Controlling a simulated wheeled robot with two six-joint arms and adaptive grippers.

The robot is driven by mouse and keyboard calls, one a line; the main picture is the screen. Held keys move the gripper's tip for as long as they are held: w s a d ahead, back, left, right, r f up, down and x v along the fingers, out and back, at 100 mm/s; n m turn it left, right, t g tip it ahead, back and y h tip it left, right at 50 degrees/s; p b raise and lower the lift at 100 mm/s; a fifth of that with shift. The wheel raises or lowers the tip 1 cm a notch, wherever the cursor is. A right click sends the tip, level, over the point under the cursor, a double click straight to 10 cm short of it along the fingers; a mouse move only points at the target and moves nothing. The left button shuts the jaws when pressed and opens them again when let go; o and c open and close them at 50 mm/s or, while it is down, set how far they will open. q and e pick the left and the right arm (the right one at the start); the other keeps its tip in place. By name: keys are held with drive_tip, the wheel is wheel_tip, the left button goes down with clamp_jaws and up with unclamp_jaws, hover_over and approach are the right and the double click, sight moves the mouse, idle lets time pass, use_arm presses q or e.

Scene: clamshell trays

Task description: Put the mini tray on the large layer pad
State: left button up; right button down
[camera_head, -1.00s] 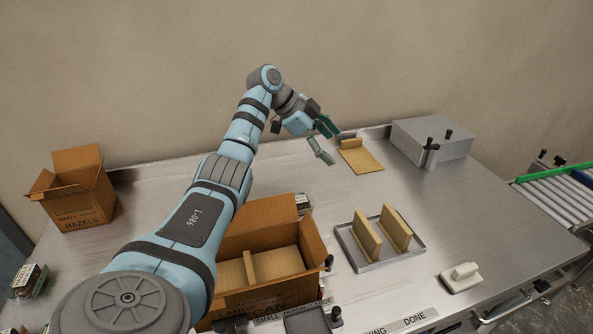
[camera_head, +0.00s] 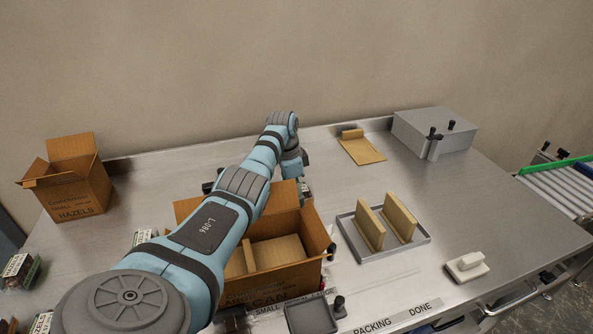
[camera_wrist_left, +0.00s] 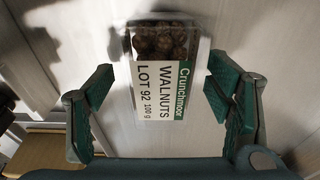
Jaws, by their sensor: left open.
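A clear clamshell tray of walnuts (camera_wrist_left: 163,45), its label reading "WALNUTS LOT 92 100 g", lies in the left wrist view. My left gripper (camera_wrist_left: 160,72) is open, with a green-padded finger on each side of this tray and gaps between. In the head view my left wrist (camera_head: 292,160) points down behind the open carton; the fingers are mostly hidden there. A flat brown card pad (camera_head: 362,150) with a raised strip at its far edge lies bare at the back of the table. I cannot tell whether it is the large layer pad. My right gripper is not in view.
An open pecan carton (camera_head: 280,275) with a divider stands in front of my wrist. A grey metal tray (camera_head: 428,240) holds two upright brown pieces. A grey box (camera_head: 435,130) stands back right, a hazels carton (camera_head: 75,190) far left. Table between pad and metal tray is clear.

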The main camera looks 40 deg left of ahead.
use_arm(q)
drive_tip(key=c, duration=1.4)
